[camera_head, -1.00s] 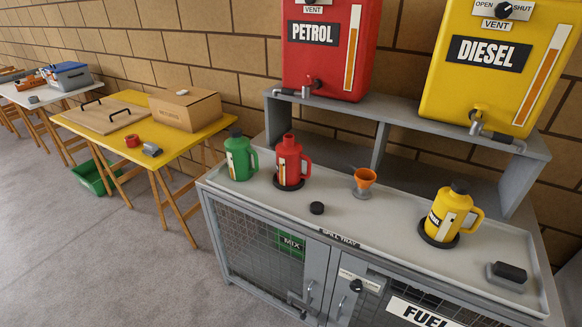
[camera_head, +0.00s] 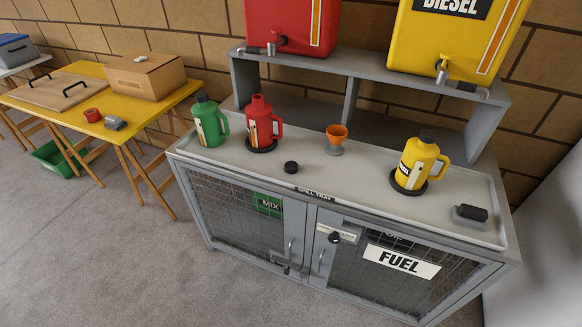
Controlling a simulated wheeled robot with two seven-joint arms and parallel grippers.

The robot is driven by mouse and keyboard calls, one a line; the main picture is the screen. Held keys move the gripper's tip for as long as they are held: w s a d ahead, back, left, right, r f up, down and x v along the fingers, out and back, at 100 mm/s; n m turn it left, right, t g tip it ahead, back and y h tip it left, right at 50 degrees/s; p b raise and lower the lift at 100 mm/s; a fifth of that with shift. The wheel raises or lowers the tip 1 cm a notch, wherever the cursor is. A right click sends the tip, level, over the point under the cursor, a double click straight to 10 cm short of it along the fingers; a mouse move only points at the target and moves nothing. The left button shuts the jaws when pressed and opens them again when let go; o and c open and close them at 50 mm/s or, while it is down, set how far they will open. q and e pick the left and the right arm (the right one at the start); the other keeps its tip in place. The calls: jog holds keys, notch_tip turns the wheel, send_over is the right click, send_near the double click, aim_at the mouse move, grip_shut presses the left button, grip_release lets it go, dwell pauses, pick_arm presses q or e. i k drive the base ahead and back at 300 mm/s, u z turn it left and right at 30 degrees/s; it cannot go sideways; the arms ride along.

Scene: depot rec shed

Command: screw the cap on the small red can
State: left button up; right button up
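The small red can (camera_head: 259,123) stands upright on a dark round base on the grey spill tray (camera_head: 356,180). Its top is red, with no black cap on it. A black cap (camera_head: 291,167) lies on the tray in front of the can and a little to its right. Neither of my grippers is in view.
A green can (camera_head: 208,124) and a yellow can (camera_head: 416,163), both with dark caps, stand either side. An orange funnel (camera_head: 336,135) and a dark block (camera_head: 470,213) are also on the tray. The red petrol tank (camera_head: 291,25) and yellow diesel tank (camera_head: 455,40) overhang the back.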

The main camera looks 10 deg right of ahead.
aim_at(259, 116)
jog(key=u, duration=0.45)
jog(key=k, duration=0.55)
jog(key=u, duration=0.95)
jog(key=i, duration=1.8)
jog(key=z, duration=1.35)
jog(key=i, duration=0.45)
jog(key=z, duration=0.4)
